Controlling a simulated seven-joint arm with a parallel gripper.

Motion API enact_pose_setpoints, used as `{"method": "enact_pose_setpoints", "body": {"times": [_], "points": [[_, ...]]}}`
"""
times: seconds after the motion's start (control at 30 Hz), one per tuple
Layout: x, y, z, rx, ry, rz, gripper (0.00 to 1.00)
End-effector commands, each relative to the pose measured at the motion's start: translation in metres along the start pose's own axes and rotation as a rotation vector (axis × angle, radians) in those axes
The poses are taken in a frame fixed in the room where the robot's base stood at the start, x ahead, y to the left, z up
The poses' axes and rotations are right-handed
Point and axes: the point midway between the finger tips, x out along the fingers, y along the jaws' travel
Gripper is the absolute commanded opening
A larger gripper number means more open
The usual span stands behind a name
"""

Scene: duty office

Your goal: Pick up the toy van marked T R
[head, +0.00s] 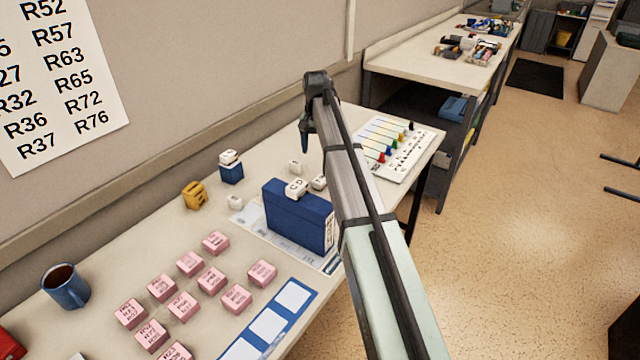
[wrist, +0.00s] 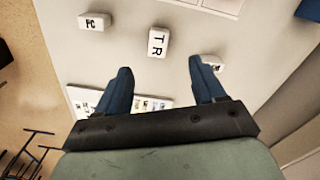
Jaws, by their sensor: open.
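The toy van marked T R (wrist: 158,42) is a small white block with black letters. In the wrist view it lies on the tabletop just beyond the gap between my fingertips. My gripper (wrist: 160,65) is open with nothing between its fingers. In the head view my gripper (head: 306,140) hangs above the table near the wall, above a small white van (head: 295,166) whose letters I cannot read. Another white van (wrist: 95,21), apparently marked F C or P C, lies to the left. A third van (wrist: 212,62) is partly hidden by my right finger.
A large blue box (head: 298,220) bears a van marked C D (head: 296,188). A small blue block (head: 231,174) and a yellow block (head: 194,195) stand by the wall. A board with coloured pegs (head: 400,150) lies at the far end. Several pink blocks (head: 212,280) and a mug (head: 65,287) are nearer.

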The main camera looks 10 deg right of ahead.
Motion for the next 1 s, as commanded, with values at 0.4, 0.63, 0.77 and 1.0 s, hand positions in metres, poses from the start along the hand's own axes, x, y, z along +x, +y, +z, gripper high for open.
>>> {"method": "enact_pose_setpoints", "body": {"times": [0.4,0.63,0.77,1.0], "points": [[0.004,-0.001,-0.001,0.345,0.002,-0.001,0.69],[0.039,0.0,-0.001,0.348,0.0,0.0,0.69],[0.061,0.0,-0.001,0.347,0.001,-0.001,0.69],[0.084,0.0,-0.003,0.346,0.002,-0.001,0.69]]}}
